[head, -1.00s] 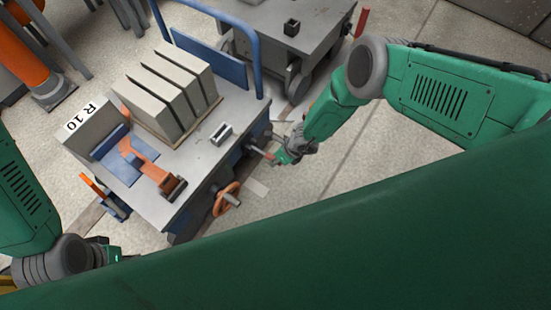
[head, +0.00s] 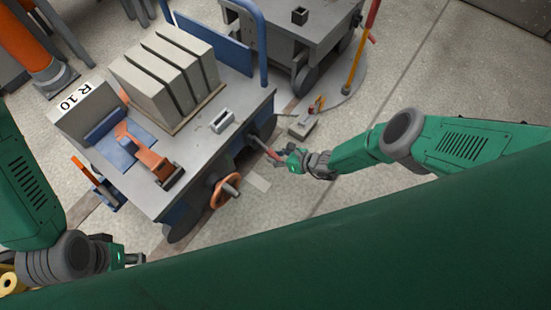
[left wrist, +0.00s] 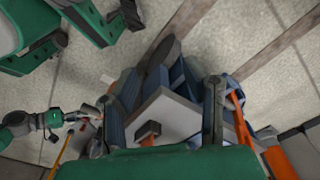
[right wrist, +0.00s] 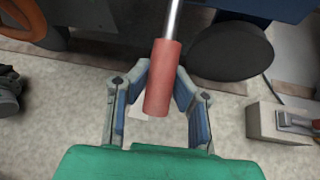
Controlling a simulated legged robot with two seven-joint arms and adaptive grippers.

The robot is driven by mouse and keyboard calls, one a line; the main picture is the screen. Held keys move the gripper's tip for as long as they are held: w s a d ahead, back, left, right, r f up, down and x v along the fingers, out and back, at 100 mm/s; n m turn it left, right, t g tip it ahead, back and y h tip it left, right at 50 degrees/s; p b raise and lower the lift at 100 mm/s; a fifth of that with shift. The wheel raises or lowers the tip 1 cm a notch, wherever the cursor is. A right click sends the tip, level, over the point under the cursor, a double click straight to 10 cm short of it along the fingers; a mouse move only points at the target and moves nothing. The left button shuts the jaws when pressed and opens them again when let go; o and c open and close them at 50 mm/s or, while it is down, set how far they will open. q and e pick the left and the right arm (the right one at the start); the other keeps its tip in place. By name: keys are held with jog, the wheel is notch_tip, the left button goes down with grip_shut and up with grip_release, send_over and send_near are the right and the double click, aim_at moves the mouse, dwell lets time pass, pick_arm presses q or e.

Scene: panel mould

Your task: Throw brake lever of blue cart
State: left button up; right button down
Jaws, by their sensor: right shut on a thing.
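The blue cart (head: 165,195) stands left of centre in the head view, with a grey top. Its brake lever (head: 267,151) sticks out from the near right side, a metal rod with a red grip. In the right wrist view the red grip (right wrist: 162,80) lies between the two fingers. My right gripper (head: 281,158) is shut on this grip, near its end. My left gripper (head: 136,259) is at the lower left in the head view, away from the lever. The left wrist view shows its fingers (left wrist: 168,100) spread, with the cart below.
An orange handwheel (head: 225,190) sits on the cart's near side. Grey slabs (head: 170,75) stand on its top. A second cart (head: 300,35) stands behind. A small grey box (head: 302,126) and a red and yellow post (head: 362,55) are near the lever. Floor at the right is clear.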

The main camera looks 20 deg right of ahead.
jog(key=shift+w+d+f, duration=0.1)
jog(key=shift+d+f, duration=0.1)
jog(key=shift+d, duration=0.05)
jog(key=c, duration=1.5)
grip_release()
jog(key=shift+o, duration=0.7)
jog(key=shift+a, duration=0.1)
jog(key=shift+s+d+r, duration=0.3)
jog(key=shift+s+d, duration=0.15)
jog(key=shift+d, duration=0.05)
jog(key=v, duration=1)
jog(key=shift+s+d, duration=0.2)
